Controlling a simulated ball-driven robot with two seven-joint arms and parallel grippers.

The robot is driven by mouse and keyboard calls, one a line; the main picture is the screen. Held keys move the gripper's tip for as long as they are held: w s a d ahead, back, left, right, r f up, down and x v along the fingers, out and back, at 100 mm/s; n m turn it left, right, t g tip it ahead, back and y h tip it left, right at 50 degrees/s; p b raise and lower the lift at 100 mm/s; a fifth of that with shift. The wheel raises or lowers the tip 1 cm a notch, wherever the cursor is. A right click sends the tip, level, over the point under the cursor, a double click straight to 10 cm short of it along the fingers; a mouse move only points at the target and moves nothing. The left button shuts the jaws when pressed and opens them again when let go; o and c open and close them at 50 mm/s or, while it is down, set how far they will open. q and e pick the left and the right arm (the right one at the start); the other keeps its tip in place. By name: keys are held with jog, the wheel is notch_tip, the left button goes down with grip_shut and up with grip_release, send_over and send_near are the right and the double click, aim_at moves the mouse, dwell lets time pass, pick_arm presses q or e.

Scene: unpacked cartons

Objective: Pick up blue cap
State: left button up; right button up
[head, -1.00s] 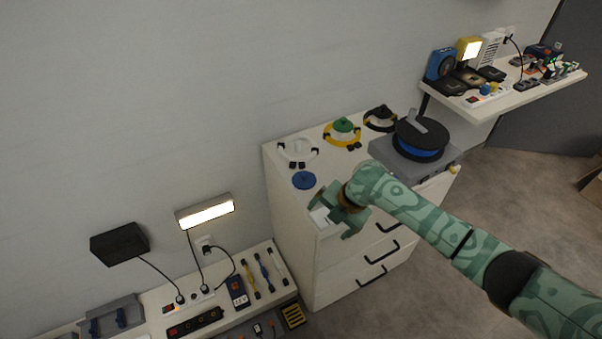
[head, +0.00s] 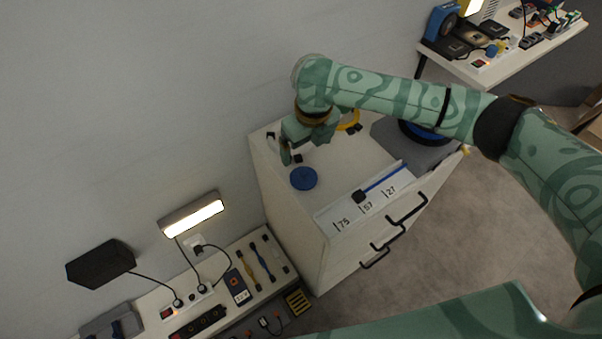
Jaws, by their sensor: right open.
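The blue cap (head: 304,178) is a flat round disc. It lies on the white cabinet top (head: 350,170), near the left edge. My right gripper (head: 288,158) is just behind and left of the cap in the head view, pointing down. It is open and appears empty. I cannot tell its exact height above the top. My left gripper is not in view.
A blue-and-black spool (head: 425,132) on a grey base and a yellow ring (head: 349,120) are partly hidden by my right arm. A blue rod with a black end (head: 380,182) lies near the labelled front edge. A wall lamp (head: 193,215) hangs left of the cabinet.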

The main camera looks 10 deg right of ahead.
jog(key=b, duration=0.2)
send_over(304, 171)
jog(key=f, duration=0.6)
jog(key=shift+s+f, duration=0.3)
jog(key=shift+f, duration=0.45)
jog(key=shift+f+b, duration=0.3)
jog(key=shift+b, duration=0.05)
jog(key=f, duration=0.1)
jog(key=f+b, duration=0.1)
jog(key=f, duration=0.1)
jog(key=f+b, duration=0.1)
jog(key=shift+w+f, duration=0.35)
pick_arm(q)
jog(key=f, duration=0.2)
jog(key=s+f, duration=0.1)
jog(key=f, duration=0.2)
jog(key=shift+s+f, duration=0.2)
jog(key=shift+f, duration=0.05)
pick_arm(e)
jog(key=shift+r, duration=0.2)
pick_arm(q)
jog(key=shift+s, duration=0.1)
pick_arm(e)
jog(key=c, duration=1.2)
